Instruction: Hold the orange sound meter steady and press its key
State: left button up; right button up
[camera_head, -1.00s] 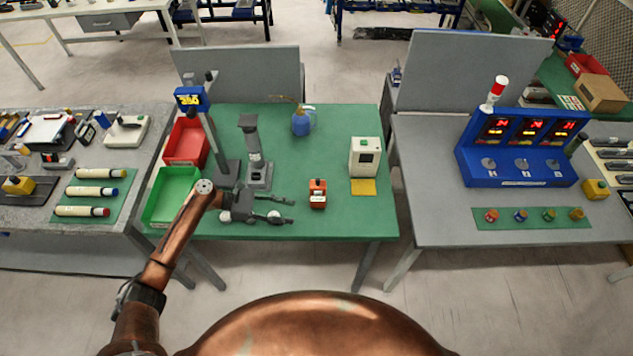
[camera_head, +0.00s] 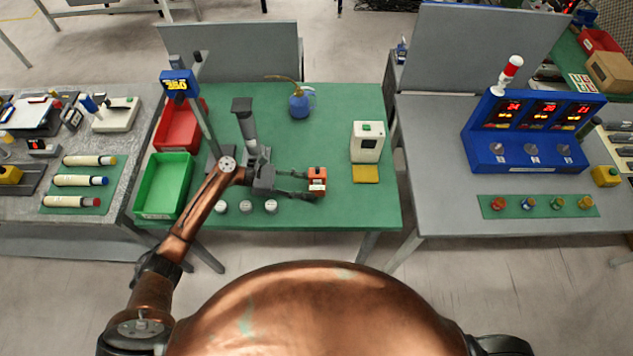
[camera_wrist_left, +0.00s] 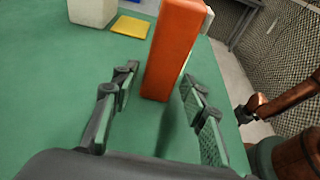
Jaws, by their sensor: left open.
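The orange sound meter (camera_head: 317,176) stands upright on the green table, with a pale face towards the table's front edge. My left gripper (camera_head: 313,183) reaches it from the left, fingers open on either side of it. In the left wrist view, the tall orange side of the meter (camera_wrist_left: 175,50) rises at the far end of the gap between the open fingers (camera_wrist_left: 158,92). I cannot tell if a finger touches it. The meter's key cannot be made out. My right gripper does not show clearly in either view.
A white box-shaped device (camera_head: 367,145) and a yellow pad (camera_head: 366,174) stand right of the meter. Several white round pieces, including one (camera_head: 271,206), lie in front of the left gripper.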

pick_arm(q)
jog(key=shift+d, duration=0.9)
jog(key=shift+d+f, duration=0.2)
jog(key=shift+d, duration=0.15)
jog(key=shift+c, duration=0.3)
jog(key=c, duration=0.7)
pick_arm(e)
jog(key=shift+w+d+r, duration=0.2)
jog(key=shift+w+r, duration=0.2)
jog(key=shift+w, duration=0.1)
pick_arm(q)
jog(key=shift+o, duration=0.2)
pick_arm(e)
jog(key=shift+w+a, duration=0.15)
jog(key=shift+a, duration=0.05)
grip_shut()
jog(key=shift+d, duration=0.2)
